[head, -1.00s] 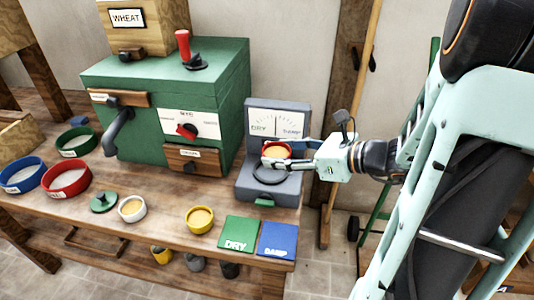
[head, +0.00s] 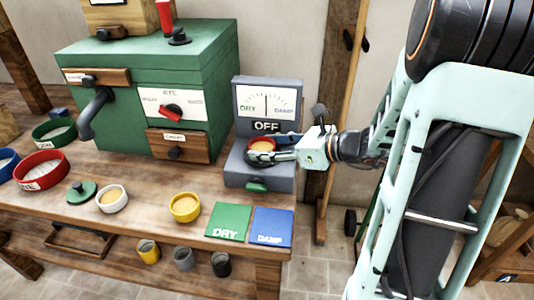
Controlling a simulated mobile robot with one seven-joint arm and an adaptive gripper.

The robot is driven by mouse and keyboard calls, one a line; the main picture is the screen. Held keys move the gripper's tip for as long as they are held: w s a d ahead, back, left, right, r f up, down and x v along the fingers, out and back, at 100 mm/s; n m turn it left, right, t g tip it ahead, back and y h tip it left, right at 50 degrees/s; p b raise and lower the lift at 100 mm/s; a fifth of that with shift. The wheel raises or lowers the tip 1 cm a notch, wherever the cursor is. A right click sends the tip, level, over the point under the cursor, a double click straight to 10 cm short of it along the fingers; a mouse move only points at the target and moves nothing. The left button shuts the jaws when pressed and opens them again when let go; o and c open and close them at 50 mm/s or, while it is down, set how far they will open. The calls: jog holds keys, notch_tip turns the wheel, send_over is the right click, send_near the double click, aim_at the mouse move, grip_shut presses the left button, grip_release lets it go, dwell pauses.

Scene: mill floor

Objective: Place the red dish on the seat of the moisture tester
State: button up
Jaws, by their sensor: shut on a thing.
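The moisture tester (head: 268,97) is a grey device with a dial marked DRY and DAMP, an OFF sign below it, and a low front base. The red dish (head: 262,144), with tan contents, is between the fingers of my gripper (head: 268,149). My gripper reaches in from the right and is shut on the dish. The dish is over the tester's base, near the dark ring of the seat (head: 253,158), which is mostly hidden by the dish and fingers. I cannot tell whether the dish touches the seat.
A green mill (head: 150,85) stands left of the tester. A yellow dish (head: 185,207), a white dish (head: 112,199) and a large red-rimmed pan (head: 41,170) sit on the bench. A green DRY mat (head: 228,220) and a blue mat (head: 271,228) lie in front of the tester.

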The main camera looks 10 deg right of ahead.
jog(key=shift+f, duration=0.15)
jog(key=o, duration=1.2)
jog(key=shift+d+r, duration=0.1)
jog(key=shift+r, duration=0.2)
jog(key=p+v, duration=0.2)
jog(key=v, duration=1)
jog(key=shift+f+p, duration=0.2)
jog(key=shift+p, duration=0.1)
